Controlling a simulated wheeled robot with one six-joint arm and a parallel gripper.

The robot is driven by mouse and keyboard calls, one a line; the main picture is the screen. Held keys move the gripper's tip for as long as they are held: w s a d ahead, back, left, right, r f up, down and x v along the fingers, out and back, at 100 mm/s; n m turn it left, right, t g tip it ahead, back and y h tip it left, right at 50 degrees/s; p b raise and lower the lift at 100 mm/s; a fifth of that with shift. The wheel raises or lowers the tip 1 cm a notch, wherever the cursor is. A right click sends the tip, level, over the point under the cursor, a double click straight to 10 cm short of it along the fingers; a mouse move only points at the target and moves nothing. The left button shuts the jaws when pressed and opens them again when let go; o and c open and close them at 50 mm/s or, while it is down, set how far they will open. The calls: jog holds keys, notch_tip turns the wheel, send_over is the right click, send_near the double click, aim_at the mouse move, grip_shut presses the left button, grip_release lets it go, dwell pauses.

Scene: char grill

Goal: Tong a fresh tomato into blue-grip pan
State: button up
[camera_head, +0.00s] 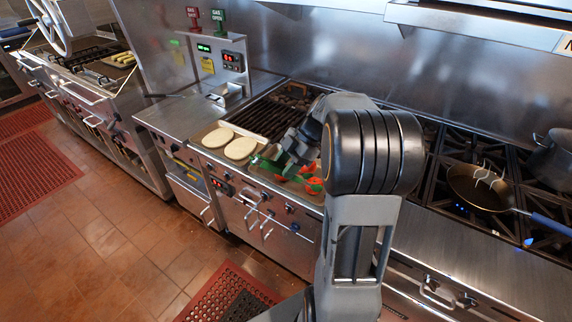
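The pan (468,195) with a blue grip (550,224) sits on the burner range at the right. Pale thin curved shapes show in it; I cannot tell what they are. Red tomato pieces (314,187) lie on the counter's front strip at the centre, partly hidden by my arm. A green item (268,160) shows by my gripper; I cannot tell if it is tongs or food. My gripper (287,157) is low over that strip, left of the tomatoes and far left of the pan. Its fingertips are too small and covered to read.
Two pale round flatbreads (240,148) lie left of my gripper. The char grill grate (262,117) is behind. A pot (553,158) stands at the far right behind the pan. The steel front ledge (470,262) before the range is bare. A red floor mat (225,292) lies below.

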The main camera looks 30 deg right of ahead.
jog(key=shift+f+b, duration=0.4)
jog(key=shift+f, duration=0.15)
jog(key=shift+o, duration=0.2)
jog(key=c, duration=0.5)
jog(key=shift+r+p, duration=3.35)
jog(key=shift+r, duration=2.7)
